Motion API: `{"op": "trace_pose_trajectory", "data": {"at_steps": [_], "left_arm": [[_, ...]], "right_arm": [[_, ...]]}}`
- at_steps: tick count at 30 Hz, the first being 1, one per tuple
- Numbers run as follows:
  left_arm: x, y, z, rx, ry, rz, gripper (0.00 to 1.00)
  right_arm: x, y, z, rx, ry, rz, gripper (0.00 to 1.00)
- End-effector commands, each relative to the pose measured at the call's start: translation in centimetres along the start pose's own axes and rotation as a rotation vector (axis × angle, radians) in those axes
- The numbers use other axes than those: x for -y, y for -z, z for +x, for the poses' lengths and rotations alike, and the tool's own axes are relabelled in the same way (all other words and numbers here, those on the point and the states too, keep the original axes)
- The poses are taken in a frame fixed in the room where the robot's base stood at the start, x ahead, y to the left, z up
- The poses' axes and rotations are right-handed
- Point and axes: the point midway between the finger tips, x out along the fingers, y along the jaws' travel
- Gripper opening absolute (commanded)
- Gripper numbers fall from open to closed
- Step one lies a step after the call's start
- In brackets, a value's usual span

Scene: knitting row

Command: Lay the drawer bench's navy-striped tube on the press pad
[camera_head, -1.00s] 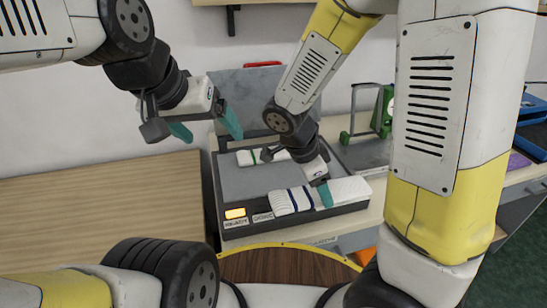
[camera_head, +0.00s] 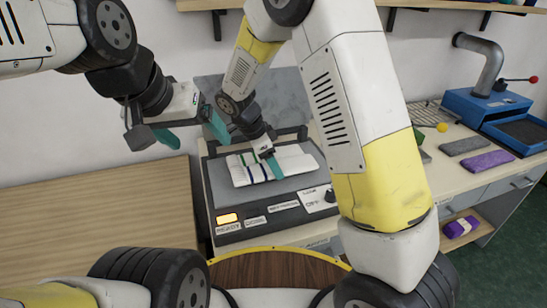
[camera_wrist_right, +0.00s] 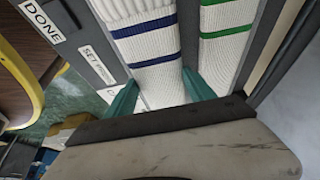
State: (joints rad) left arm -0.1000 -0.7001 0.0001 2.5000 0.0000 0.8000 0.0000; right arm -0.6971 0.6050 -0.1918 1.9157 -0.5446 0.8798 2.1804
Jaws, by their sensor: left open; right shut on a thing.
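The navy-striped tube (camera_head: 257,174) is white knit with two navy bands. It lies over the grey press pad (camera_head: 220,197), lengthwise across it. My right gripper (camera_head: 274,168) is shut on it, and in the right wrist view its fingers stand either side of the navy-striped tube (camera_wrist_right: 150,45). I cannot tell whether it rests fully on the pad. A green-striped tube (camera_head: 240,160) lies close behind it; it also shows in the right wrist view (camera_wrist_right: 226,40), right of the fingers. My left gripper (camera_head: 192,138) is open and empty, above and left of the press.
The press's front panel (camera_head: 255,222) has a lit READY label. The raised grey lid (camera_head: 215,100) stands behind the pad. A wooden table (camera_head: 100,215) at left is clear. At right, a bench holds grey (camera_head: 466,145) and purple (camera_head: 487,161) pieces and a blue machine (camera_head: 490,105).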

Motion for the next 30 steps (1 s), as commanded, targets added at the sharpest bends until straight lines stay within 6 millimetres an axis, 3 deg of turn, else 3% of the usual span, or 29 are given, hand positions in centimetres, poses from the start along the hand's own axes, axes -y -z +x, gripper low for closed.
{"op": "trace_pose_trajectory", "data": {"at_steps": [4,15,16,19,30], "left_arm": [[0.0,0.0,0.0,0.000,0.000,0.000,0.84],[0.0,0.0,0.0,0.000,0.000,0.000,0.84],[0.0,0.0,0.0,0.000,0.000,0.000,0.84],[0.0,0.0,0.0,0.000,0.000,0.000,0.84],[0.0,0.0,0.0,0.000,0.000,0.000,0.84]], "right_arm": [[-0.1,-0.8,2.2,-0.001,-0.004,-0.001,0.25],[-0.1,-1.1,2.7,-0.001,-0.002,-0.001,0.25],[-0.1,-1.1,2.8,-0.001,-0.002,0.000,0.65],[-0.1,-1.1,2.7,0.000,-0.001,0.000,0.84],[-0.1,-0.9,2.4,0.000,-0.001,0.001,0.84]]}}
